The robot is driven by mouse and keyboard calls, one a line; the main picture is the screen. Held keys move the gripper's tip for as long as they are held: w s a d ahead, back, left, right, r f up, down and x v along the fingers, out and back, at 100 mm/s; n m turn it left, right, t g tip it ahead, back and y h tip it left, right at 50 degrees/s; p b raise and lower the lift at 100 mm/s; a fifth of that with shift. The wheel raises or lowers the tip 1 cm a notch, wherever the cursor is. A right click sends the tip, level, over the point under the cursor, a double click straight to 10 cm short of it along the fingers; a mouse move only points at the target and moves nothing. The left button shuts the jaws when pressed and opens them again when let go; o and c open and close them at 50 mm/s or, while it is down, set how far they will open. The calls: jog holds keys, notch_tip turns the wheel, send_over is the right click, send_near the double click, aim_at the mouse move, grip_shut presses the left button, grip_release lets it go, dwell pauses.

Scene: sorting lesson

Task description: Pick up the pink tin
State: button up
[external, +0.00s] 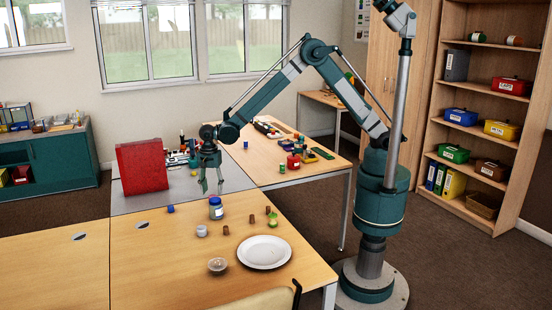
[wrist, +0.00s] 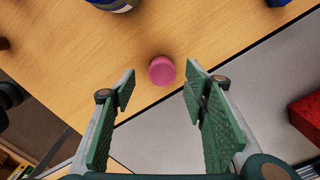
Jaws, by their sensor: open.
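The pink tin (wrist: 162,70) shows in the wrist view as a small round pink shape on the wooden table, close to the edge of the grey tabletop. I cannot make it out in the external view. My gripper (wrist: 159,88) is open and empty, and the tin appears just beyond the gap between its fingertips, apart from both. In the external view my gripper (external: 212,188) points down over the tables, near the blue-lidded jar (external: 216,210).
The jar's edge (wrist: 112,4) shows at the top of the wrist view. A blue item (external: 170,209), white plate (external: 264,252), clear bowl (external: 217,265) and several small items share the wooden table. A red box (external: 142,167) stands on the grey tabletop.

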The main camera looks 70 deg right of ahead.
aim_at(212, 196)
jog(key=shift+w+d+f+b, duration=0.15)
jog(key=shift+f+b, duration=0.2)
jog(key=shift+f, duration=1)
jog(key=shift+w+a+f+b, duration=0.1)
jog(key=shift+f+b, duration=0.25)
jog(key=shift+f, duration=0.95)
jog(key=c, duration=1)
